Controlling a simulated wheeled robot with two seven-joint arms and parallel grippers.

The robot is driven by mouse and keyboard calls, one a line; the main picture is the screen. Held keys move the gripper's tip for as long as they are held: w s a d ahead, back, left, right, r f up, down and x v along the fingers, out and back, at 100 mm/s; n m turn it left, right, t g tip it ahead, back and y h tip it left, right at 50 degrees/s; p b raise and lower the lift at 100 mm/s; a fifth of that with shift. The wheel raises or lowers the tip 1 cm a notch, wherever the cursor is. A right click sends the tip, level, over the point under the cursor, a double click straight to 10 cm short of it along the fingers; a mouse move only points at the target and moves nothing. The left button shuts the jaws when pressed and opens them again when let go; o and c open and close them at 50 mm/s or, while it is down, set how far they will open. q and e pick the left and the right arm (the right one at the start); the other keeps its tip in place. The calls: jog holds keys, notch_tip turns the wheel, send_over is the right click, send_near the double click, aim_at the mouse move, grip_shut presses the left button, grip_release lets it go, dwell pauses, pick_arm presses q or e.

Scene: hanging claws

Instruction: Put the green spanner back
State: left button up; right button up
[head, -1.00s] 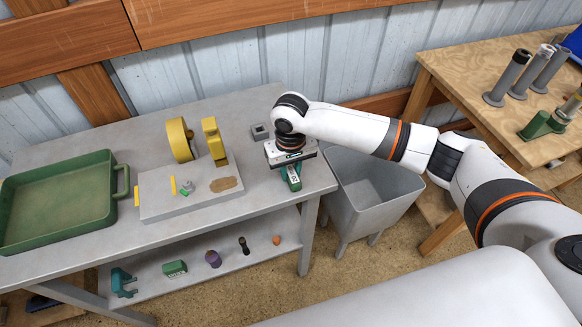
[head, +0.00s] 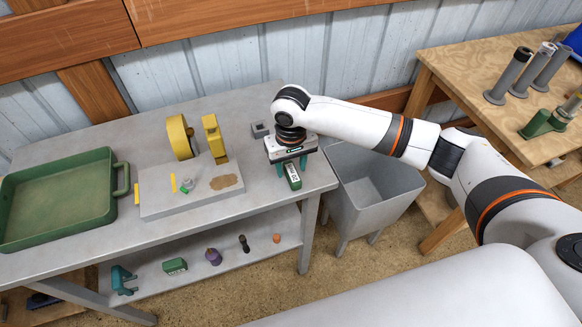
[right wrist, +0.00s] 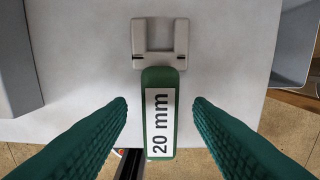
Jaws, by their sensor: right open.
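The green spanner (head: 292,178) lies near the front right corner of the grey table, below my right gripper (head: 291,166). In the right wrist view, its green handle (right wrist: 159,120) bears a "20 mm" label and its grey open-jaw head (right wrist: 159,45) points away from me. My right gripper (right wrist: 160,118) is open, with one green finger on each side of the handle and a gap on both sides. Its handle end shows close to the table's front edge. My left gripper is not in view.
A grey block (head: 260,130), a light board (head: 170,205) with yellow stands and a green tray (head: 60,200) are on the table (head: 110,135). A grey bin (head: 365,190) stands at its right. Several small items lie on the lower shelf (head: 200,275). A wooden table (head: 450,70) is farther right.

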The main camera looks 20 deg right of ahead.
aim_at(291, 170)
notch_tip(291, 170, up, 11)
jog(key=b, duration=0.1)
